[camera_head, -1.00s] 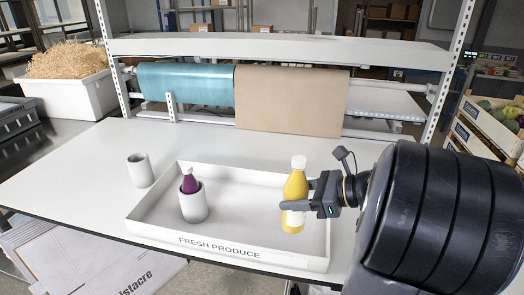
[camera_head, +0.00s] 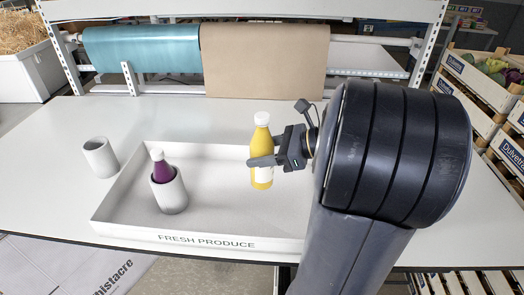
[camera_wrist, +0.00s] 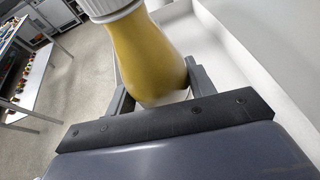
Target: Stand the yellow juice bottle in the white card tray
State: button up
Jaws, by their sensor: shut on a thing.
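The yellow juice bottle (camera_head: 262,150) has a white cap and a pale label and stands upright. My gripper (camera_head: 262,161) is shut around its middle from the right. The bottle is over the right part of the white card tray (camera_head: 207,240), marked FRESH PRODUCE; I cannot tell whether its base touches the tray floor. In the wrist view the bottle (camera_wrist: 145,50) fills the space between my gripper's fingers (camera_wrist: 155,88), and its base is hidden.
In the tray's left part a purple bottle (camera_head: 160,170) sits in a grey-white cup (camera_head: 170,195). A similar empty cup (camera_head: 100,157) stands outside the tray at left. Teal and brown paper rolls (camera_head: 265,65) hang behind. Produce crates (camera_head: 480,85) are at right.

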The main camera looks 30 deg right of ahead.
aim_at(263, 184)
jog(key=shift+f, duration=0.25)
jog(key=shift+f+b, duration=2.85)
jog(key=shift+f, duration=2.15)
jog(key=o, duration=1.4)
jog(key=shift+f, duration=0.1)
notch_tip(263, 184, up, 13)
jog(key=p, duration=1.3)
